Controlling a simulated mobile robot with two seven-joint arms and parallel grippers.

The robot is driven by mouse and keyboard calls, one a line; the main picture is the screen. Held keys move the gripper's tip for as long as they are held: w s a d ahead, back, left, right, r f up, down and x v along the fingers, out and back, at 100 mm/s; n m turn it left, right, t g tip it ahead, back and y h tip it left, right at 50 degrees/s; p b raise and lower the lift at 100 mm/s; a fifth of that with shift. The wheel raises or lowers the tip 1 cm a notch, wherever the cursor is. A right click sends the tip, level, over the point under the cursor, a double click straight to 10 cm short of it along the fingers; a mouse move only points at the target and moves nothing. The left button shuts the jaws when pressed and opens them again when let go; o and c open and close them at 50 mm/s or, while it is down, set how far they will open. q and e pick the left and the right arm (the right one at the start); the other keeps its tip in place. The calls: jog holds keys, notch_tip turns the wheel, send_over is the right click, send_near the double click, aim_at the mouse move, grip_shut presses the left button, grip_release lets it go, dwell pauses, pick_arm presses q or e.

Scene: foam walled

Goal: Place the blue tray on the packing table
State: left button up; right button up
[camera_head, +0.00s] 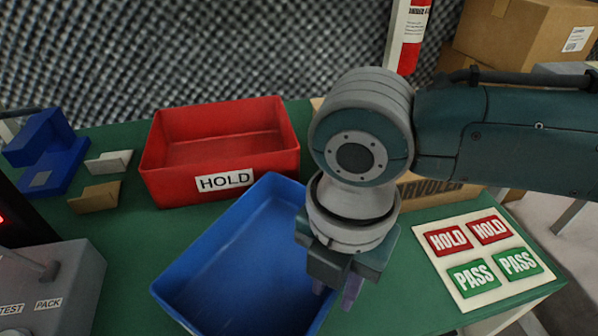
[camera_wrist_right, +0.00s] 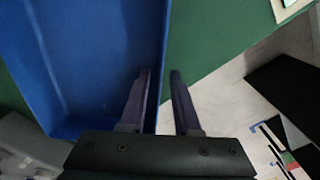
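The blue tray (camera_head: 235,262) is an empty open box lying at an angle on the green-topped table (camera_head: 405,310) in the head view. It fills the left of the right wrist view (camera_wrist_right: 85,60). My right gripper (camera_head: 337,288) points down at the tray's right wall. In the wrist view its two fingers (camera_wrist_right: 161,85) are apart, one on the tray's inner side and one on the outer side, with the rim between them. I see no firm contact with the wall. My left gripper is not in view.
A red HOLD bin (camera_head: 222,150) stands just behind the tray. A blue stand (camera_head: 45,150) and small holders (camera_head: 97,196) are at the left. A grey TEST/PACK box (camera_head: 60,290) is front left. A HOLD/PASS card (camera_head: 484,258) lies right, with a cardboard box (camera_head: 440,190) behind.

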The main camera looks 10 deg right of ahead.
notch_tip(320, 180, up, 12)
jog(key=p, duration=0.5)
jog(key=s+a+m+t+y, duration=0.2)
jog(key=s+a+m+y, duration=0.3)
jog(key=m, duration=0.6)
jog(key=s+d+m+h, duration=0.1)
jog(key=s+d+m, duration=0.1)
jog(key=d+m, duration=0.2)
jog(key=s+d+m+t+h, duration=0.1)
jog(key=s+d+m+h, duration=0.1)
jog(key=d+m, duration=0.3)
jog(key=s+d+m+h, duration=0.1)
jog(key=s+d+m, duration=0.2)
jog(key=d+m, duration=0.2)
jog(key=shift+s+d+f+t+h, duration=0.2)
jog(key=shift+f+t+h, duration=0.1)
jog(key=shift+f+h, duration=0.1)
